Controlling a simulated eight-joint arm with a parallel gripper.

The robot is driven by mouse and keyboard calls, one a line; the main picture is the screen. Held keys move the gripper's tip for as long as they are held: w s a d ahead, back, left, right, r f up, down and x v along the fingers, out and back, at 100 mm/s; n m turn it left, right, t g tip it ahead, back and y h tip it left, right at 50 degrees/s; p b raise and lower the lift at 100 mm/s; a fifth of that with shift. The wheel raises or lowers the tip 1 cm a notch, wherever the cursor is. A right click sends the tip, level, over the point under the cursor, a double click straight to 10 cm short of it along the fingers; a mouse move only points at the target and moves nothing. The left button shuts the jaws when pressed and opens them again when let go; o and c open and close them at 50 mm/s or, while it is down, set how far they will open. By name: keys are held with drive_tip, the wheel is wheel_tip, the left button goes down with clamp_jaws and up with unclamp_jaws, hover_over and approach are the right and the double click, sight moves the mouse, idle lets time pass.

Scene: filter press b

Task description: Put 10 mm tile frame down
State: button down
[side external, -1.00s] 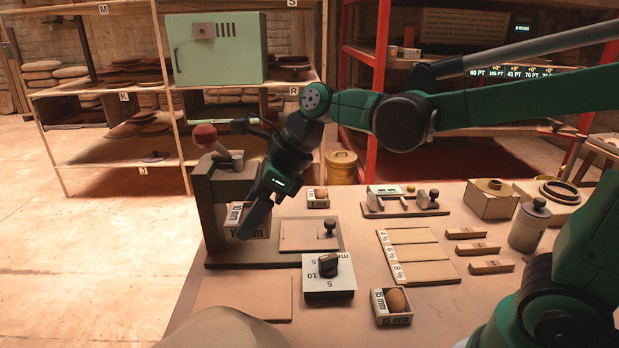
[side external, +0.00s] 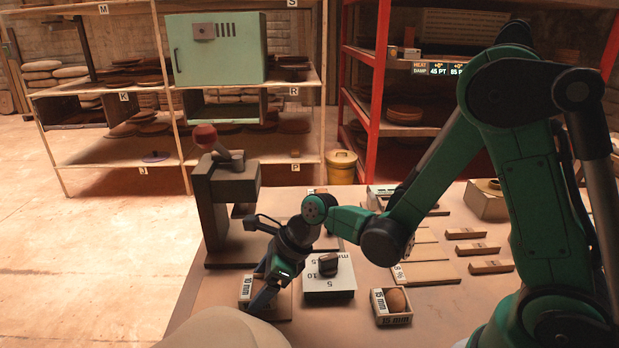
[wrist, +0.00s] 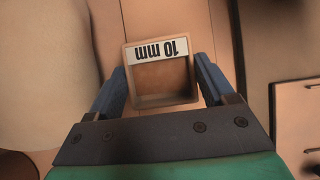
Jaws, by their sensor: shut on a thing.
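The 10 mm tile frame (wrist: 163,87) is a small open square box with a white "10 mm" label, and it looks empty in the wrist view. My gripper (wrist: 162,85) is shut on it, with one blue finger against each side. In the side view my gripper (side external: 262,290) points down at the front left of the table, over the pale flat board. The frame (side external: 246,288) shows there partly behind the fingers. It is at or very near the board's surface; I cannot tell whether it touches.
A 15 mm frame holding a brown ball (side external: 391,306) is further right. The press with a red-knobbed lever (side external: 222,190) stands behind. A large pale rounded shape (side external: 215,328) is close in front.

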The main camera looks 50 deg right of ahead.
drive_tip(key=shift+f, duration=0.55)
drive_tip(key=shift+f, duration=0.1)
unclamp_jaws()
drive_tip(key=s+d+r+n+t+h, duration=0.1)
drive_tip(key=s+d+r+n, duration=0.3)
drive_tip(key=n, duration=0.9)
drive_tip(key=s+d+r+n+t+h, duration=0.1)
drive_tip(key=s+d+r+n+h, duration=0.2)
drive_tip(key=r+n, duration=0.5)
drive_tip(key=s+d+n, duration=0.1)
drive_tip(key=n, duration=0.5)
drive_tip(key=shift+r+t+h, duration=0.25)
drive_tip(key=shift+t+h, duration=0.05)
